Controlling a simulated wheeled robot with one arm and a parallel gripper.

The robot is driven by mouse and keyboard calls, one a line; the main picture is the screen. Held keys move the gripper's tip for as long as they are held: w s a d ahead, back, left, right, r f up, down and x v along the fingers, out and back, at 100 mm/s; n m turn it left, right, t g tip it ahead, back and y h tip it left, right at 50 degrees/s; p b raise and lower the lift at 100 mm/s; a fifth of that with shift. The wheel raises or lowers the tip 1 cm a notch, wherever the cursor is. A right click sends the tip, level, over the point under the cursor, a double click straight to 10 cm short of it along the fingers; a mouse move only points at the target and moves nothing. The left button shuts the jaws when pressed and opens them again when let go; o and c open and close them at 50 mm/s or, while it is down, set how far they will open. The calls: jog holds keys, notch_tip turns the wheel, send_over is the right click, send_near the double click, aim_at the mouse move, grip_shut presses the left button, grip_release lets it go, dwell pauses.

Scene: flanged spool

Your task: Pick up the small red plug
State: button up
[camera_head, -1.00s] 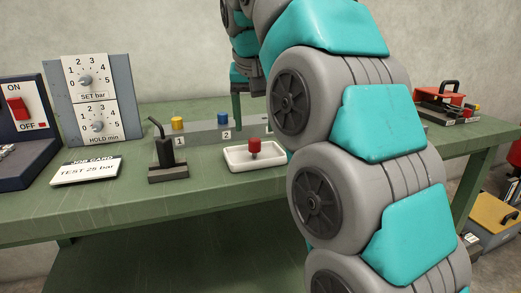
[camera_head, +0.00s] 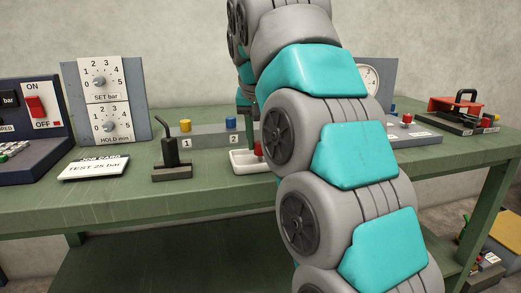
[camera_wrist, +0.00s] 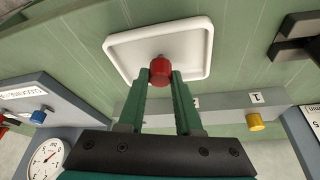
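The small red plug (camera_head: 258,149) stands upright in a white tray (camera_head: 240,168) on the green bench, partly hidden by my arm. In the wrist view the red plug (camera_wrist: 160,70) is at the ends of my gripper's two green fingers, against the white tray (camera_wrist: 196,64). My gripper (camera_wrist: 162,77) is open, with a clear gap between the fingers. Its tips line up with the sides of the plug; I cannot tell whether they touch it. In the head view the gripper (camera_head: 246,118) hangs over the back of the tray, mostly hidden by my arm.
A grey block with a yellow knob (camera_head: 185,126) and a blue knob (camera_head: 231,123) stands behind the tray. A black lever on a base (camera_head: 171,160) and a job card (camera_head: 94,168) are to the left. A gauge (camera_head: 369,80) stands to the right.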

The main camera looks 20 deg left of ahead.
grip_shut()
jog(key=shift+r, duration=0.1)
